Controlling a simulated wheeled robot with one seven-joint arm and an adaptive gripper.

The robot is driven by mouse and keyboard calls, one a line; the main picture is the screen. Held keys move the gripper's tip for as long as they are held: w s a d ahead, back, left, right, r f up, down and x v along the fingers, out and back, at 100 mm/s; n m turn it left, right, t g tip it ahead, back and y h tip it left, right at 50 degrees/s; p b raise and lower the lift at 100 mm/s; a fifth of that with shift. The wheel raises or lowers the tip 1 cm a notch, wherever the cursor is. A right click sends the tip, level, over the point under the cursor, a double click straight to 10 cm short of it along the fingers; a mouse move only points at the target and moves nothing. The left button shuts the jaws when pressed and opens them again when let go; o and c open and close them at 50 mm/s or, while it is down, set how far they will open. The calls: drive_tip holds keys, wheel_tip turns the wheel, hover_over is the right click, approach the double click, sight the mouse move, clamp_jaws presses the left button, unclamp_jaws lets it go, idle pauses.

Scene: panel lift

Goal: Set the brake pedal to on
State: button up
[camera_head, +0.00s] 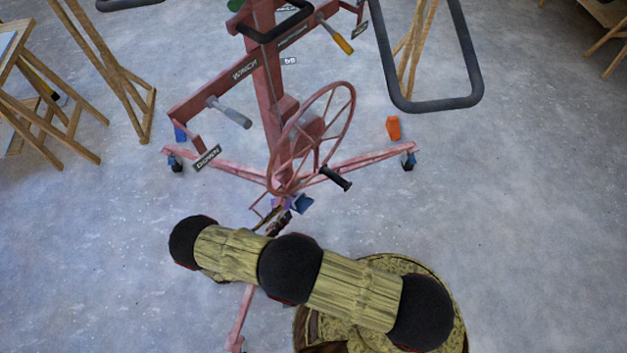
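A red panel lift (267,85) stands upright on the floor ahead, with a mast, spread legs on casters and a large handwheel (311,138). Near the foot of the mast, low parts crowd together: a blue piece (302,204), a purple piece and a dark plate-like piece (278,222). I cannot tell which of these is the brake pedal or how it is set. My arm (290,268) reaches across the bottom from right to left, just in front of these parts, and covers part of the near leg. My gripper cannot be made out.
A black crank grip (336,178) sticks out from the handwheel. Grey (230,112) and yellow (336,36) handles stick out from the lift's arms. An orange block (393,128) is on the floor behind the right leg. Wooden trestles (55,118) stand left.

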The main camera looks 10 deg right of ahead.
sight(301, 193)
drive_tip(key=b+x, duration=0.3)
drive_tip(key=x, duration=0.9)
drive_tip(key=shift+w, duration=0.25)
drive_tip(key=shift+c, duration=1.4)
drive_tip(key=c, duration=0.4)
drive_tip(key=shift+w+a, duration=0.1)
drive_tip(key=shift+a, duration=0.05)
